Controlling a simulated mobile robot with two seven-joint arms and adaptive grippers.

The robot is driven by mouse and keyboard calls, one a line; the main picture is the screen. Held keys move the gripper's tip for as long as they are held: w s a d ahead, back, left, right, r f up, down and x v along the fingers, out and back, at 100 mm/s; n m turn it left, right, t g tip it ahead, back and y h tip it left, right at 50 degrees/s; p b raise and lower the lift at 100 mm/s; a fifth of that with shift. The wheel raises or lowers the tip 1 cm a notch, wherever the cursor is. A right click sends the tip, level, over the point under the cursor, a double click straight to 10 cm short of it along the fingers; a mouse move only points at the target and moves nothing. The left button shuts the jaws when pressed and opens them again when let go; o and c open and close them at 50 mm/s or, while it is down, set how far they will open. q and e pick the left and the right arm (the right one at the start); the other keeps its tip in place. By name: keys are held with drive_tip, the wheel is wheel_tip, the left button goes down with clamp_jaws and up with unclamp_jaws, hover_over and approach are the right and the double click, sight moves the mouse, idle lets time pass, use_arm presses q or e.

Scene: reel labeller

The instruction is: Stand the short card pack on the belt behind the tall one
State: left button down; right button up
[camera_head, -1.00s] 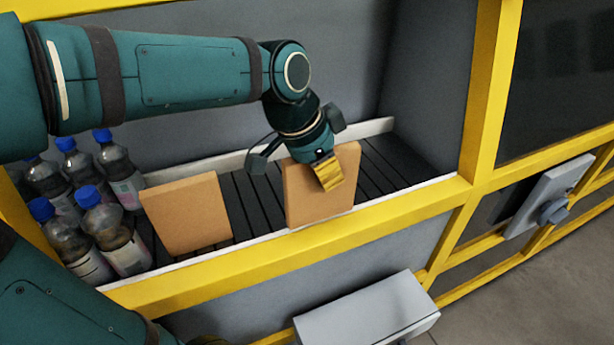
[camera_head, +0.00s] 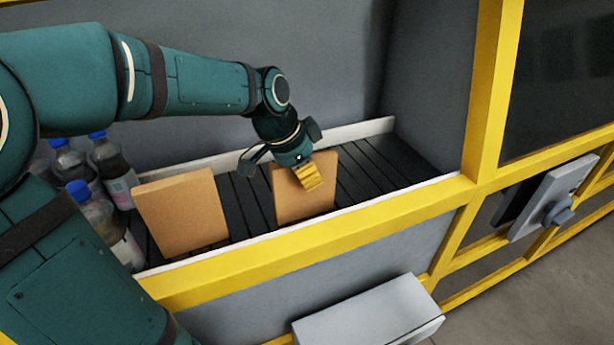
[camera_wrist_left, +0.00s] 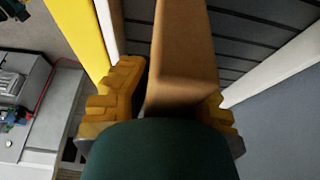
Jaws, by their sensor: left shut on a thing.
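My left gripper (camera_head: 308,177) is shut on a brown card pack (camera_head: 292,205) and holds it upright over the belt (camera_head: 375,173). One yellow finger shows on the pack's near face. In the left wrist view the pack (camera_wrist_left: 184,50) runs up between the two yellow fingers. I cannot tell whether its lower edge touches the belt. The other brown card pack (camera_head: 183,215) stands on the belt to the left, looks larger, and leans slightly. A stretch of bare belt lies between the packs. My right gripper is out of view.
Several blue-capped bottles (camera_head: 113,170) stand on the belt left of the larger pack. A white rail (camera_head: 358,131) runs along the back and a yellow frame beam (camera_head: 330,227) along the front. Bare belt lies to the right of the held pack.

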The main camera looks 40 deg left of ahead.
use_arm(q)
drive_tip(key=shift+f, duration=0.15)
drive_tip(key=c, duration=1)
unclamp_jaws()
drive_tip(key=p+v, duration=0.2)
drive_tip(key=v, duration=0.6)
